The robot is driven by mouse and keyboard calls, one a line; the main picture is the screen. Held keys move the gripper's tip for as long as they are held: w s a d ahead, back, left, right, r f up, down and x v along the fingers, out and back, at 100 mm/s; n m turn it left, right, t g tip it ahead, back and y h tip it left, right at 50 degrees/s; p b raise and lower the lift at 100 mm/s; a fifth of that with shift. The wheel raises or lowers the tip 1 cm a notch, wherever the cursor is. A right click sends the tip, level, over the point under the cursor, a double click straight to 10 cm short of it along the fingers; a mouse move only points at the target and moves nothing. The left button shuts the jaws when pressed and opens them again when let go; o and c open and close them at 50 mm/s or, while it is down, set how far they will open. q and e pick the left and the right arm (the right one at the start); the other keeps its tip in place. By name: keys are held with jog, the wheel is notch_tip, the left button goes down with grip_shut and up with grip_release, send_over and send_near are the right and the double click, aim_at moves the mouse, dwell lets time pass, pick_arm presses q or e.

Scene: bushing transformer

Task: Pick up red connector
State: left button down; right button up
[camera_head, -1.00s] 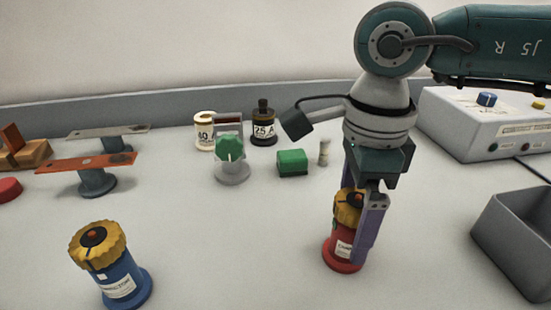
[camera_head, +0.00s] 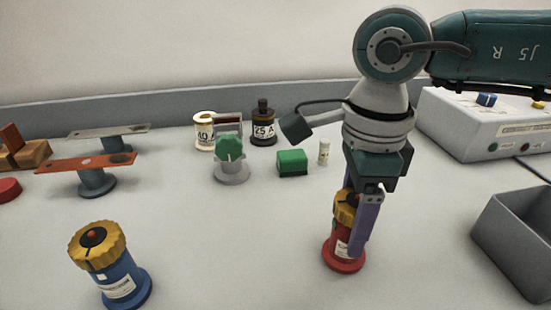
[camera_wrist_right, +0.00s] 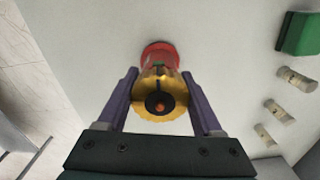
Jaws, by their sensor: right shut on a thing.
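The red connector (camera_head: 341,247) has a yellow knurled cap, a white label and a wide red base. It stands upright, with its base seemingly on the table, in the right half of the head view. My right gripper (camera_head: 356,222) comes down from above and is shut on it, with purple fingers on both sides of the yellow cap. In the right wrist view the red connector (camera_wrist_right: 158,60) lies between the two fingers of the right gripper (camera_wrist_right: 160,85). My left gripper is not in view.
A similar blue connector (camera_head: 117,280) stands at front left. A grey bin (camera_head: 515,240) is at right, below a white control box (camera_head: 490,130). A green block (camera_head: 292,162), a green-knobbed part (camera_head: 230,160) and a dark 25 A part (camera_head: 263,128) stand behind. The middle table is clear.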

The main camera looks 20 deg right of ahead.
grip_shut()
jog(key=shift+r, duration=0.1)
